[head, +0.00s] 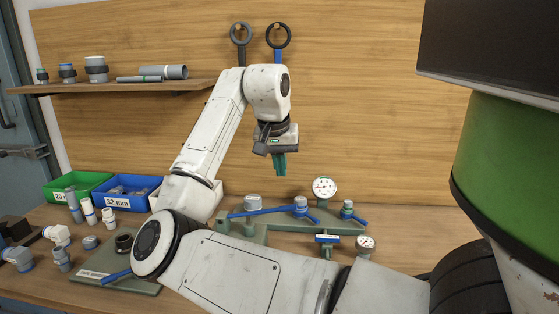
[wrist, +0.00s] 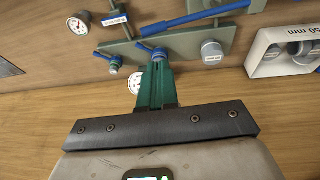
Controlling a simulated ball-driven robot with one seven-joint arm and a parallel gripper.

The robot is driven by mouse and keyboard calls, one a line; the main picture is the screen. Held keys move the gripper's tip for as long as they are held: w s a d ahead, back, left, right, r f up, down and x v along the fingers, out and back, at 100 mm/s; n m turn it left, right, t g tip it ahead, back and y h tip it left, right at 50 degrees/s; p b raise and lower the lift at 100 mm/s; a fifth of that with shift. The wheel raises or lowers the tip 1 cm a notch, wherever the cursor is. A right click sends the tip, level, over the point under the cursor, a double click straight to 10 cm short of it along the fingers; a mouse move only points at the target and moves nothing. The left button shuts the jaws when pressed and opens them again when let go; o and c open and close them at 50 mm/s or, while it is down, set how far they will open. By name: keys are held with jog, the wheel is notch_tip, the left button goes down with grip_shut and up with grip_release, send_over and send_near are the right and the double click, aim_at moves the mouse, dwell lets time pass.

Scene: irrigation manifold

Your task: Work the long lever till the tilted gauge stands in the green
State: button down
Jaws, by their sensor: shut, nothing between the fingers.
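My gripper (head: 279,163) hangs fingers down, with its green fingers shut and empty, above and apart from the grey-green manifold (head: 275,221). In the wrist view the fingertips (wrist: 156,66) overlap the manifold's blue-ringed valve. A white round gauge (head: 324,187) stands behind the manifold, partly hidden by the fingers in the wrist view (wrist: 134,83). A smaller gauge (head: 365,243) sits at the front right. I cannot read needles or green bands.
A short blue lever valve (head: 347,211) is at the manifold's right end. A blue-white label plate (head: 327,239) stands in front. Bins, including a blue one (head: 128,190), and loose fittings (head: 58,235) fill the bench's left. A shelf (head: 120,86) is on the back wall.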

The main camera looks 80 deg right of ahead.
aim_at(287, 207)
jog(key=x, duration=0.6)
jog(key=a+x, duration=0.1)
jog(key=x, duration=0.2)
jog(key=shift+s+f, duration=0.2)
jog(key=shift+s, duration=0.1)
